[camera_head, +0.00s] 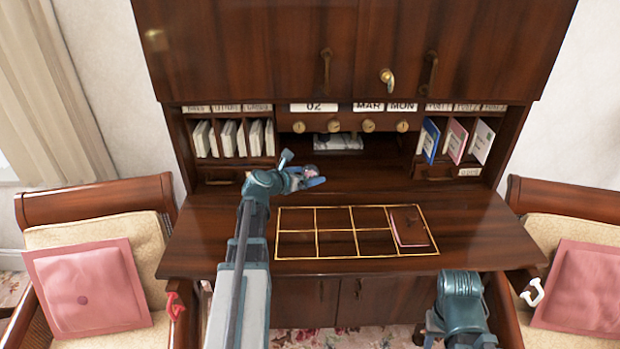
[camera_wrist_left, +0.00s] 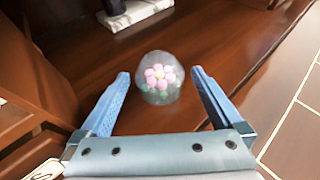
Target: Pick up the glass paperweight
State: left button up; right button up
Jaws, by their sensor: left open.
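The glass paperweight (camera_wrist_left: 158,78) is a clear dome with a pink flower inside. In the left wrist view it stands on the brown desk top between the fingertips of my left gripper (camera_wrist_left: 160,84). The fingers are open, with a gap on each side of the glass. In the head view the paperweight (camera_head: 309,170) is small and partly hidden by my left gripper (camera_head: 303,174) near the back of the desk. My right arm shows at the lower right of the head view, but I cannot make out its fingers.
The wooden desk (camera_head: 470,225) has a gold-lined grid with a brown notebook (camera_head: 409,226) in its right part. Letter slots (camera_head: 232,138) stand at the back left, upright envelopes (camera_head: 455,140) at the back right. A paper stack (camera_head: 338,142) lies behind the paperweight. Chairs flank the desk.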

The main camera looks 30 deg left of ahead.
pick_arm(q)
jog(key=shift+w, duration=0.15)
jog(key=shift+c, duration=0.3)
grip_shut()
dwell(0.3)
